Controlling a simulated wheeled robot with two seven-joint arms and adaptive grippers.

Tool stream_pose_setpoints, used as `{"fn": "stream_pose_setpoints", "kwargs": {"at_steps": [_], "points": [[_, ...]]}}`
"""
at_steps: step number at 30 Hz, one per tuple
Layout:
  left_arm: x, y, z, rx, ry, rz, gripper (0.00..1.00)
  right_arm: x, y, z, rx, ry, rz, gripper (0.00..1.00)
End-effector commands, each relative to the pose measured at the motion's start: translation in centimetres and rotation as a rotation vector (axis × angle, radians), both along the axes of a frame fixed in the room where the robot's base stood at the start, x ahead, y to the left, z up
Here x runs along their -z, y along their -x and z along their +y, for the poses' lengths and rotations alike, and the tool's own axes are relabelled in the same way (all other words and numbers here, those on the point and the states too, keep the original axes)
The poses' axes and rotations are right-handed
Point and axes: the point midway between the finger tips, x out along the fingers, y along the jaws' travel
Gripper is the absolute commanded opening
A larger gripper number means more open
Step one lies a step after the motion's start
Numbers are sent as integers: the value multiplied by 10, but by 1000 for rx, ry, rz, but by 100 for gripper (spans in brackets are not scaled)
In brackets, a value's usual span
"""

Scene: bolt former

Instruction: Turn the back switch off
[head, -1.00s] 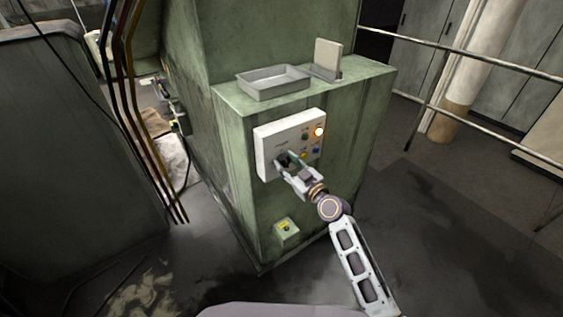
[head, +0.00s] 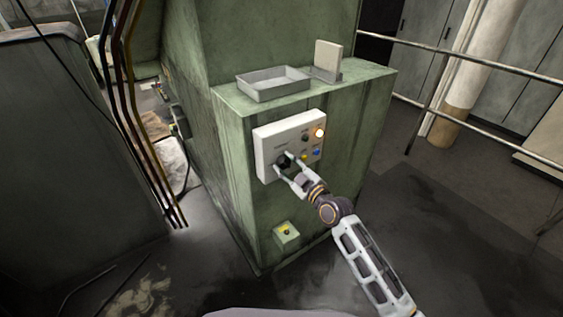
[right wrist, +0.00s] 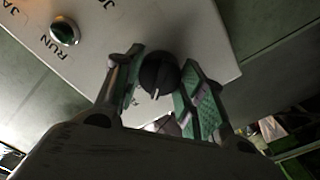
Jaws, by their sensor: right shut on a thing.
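A white control panel (head: 264,147) is fixed to the front of the green machine. A black rotary knob (head: 283,160) is on its lower left part. In the right wrist view this knob (right wrist: 158,72) sits between the two fingers, with its white pointer mark toward the bottom of the picture. My right gripper (head: 288,167) is shut on the knob; its fingers also show in the wrist view (right wrist: 160,66). The knob's label is too small to read in the head view. My left gripper is not in view.
Coloured buttons and a lit lamp (head: 319,132) are on the panel's right. A grey tray (head: 273,83) rests on the ledge above. A small yellow-buttoned box (head: 286,236) is below.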

Motion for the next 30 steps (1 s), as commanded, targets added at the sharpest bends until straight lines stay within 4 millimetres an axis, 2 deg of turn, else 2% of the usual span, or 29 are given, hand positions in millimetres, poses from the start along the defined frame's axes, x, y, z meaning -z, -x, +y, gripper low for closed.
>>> {"fn": "stream_pose_setpoints", "kwargs": {"at_steps": [10,20,21,25,30], "points": [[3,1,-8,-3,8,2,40,-1,0,0,-1,217,-159,2],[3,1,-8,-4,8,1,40,-1,0,0,0,244,-179,2],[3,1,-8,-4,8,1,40,-1,0,0,0,244,-179,45],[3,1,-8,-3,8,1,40,0,0,0,0,243,-179,61],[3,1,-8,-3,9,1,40,0,0,0,0,243,-178,61]]}}
